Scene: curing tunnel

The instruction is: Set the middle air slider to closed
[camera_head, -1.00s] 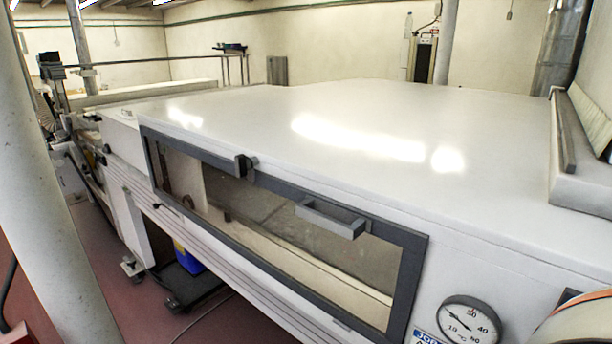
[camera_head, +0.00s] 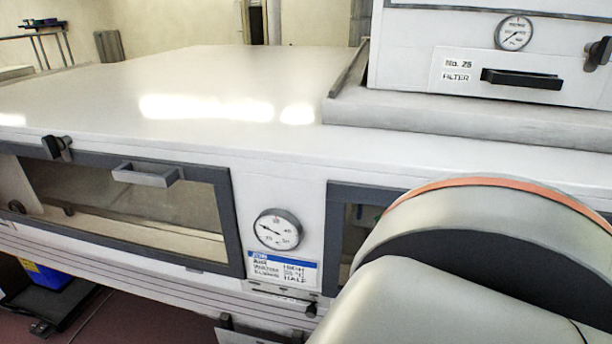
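A small slotted plate (camera_head: 280,294) with a dark knob (camera_head: 311,309) at its right end sits low on the white tunnel's front, below a job card. It looks like a slider, but I cannot tell whether it is the middle air slider or what its setting is. The card (camera_head: 284,268) has a blue header and small lines of text; its last word looks like HALF. Neither of my grippers is in view. Part of my own arm fills the lower right and hides the front panel there.
A round gauge (camera_head: 278,229) sits above the card. A dark-framed window (camera_head: 235,225) with a grey handle (camera_head: 146,174) is on the left; another window frame (camera_head: 340,225) is partly hidden. A filter box (camera_head: 410,60) with a black handle (camera_head: 522,78) stands at the back right.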

